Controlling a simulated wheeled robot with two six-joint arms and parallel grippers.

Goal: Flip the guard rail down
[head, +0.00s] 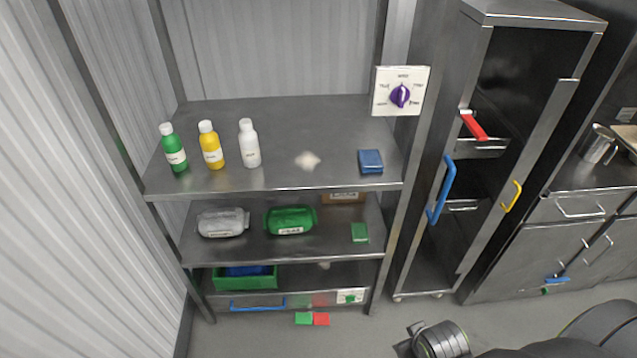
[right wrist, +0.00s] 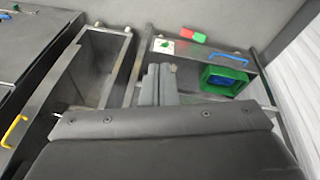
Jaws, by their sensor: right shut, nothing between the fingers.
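A low metal rail (head: 320,300) runs across the front of the bottom shelf of the steel rack, and I take it as the guard rail. It carries a blue handle (head: 258,306) and a white plate (head: 350,296) with a green mark. In the right wrist view the blue handle (right wrist: 228,59) and white plate (right wrist: 164,46) show beyond my right gripper (right wrist: 159,70). That gripper is shut and empty, apart from the handle as far as I can tell. My left gripper is not in view.
A green bin (head: 222,281) with blue contents sits on the bottom shelf. Green and red blocks (head: 321,319) lie on the floor in front. Bottles (head: 249,146) stand on the top shelf. A tall open cabinet (head: 480,20) stands to the right. Floor before the rack is mostly clear.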

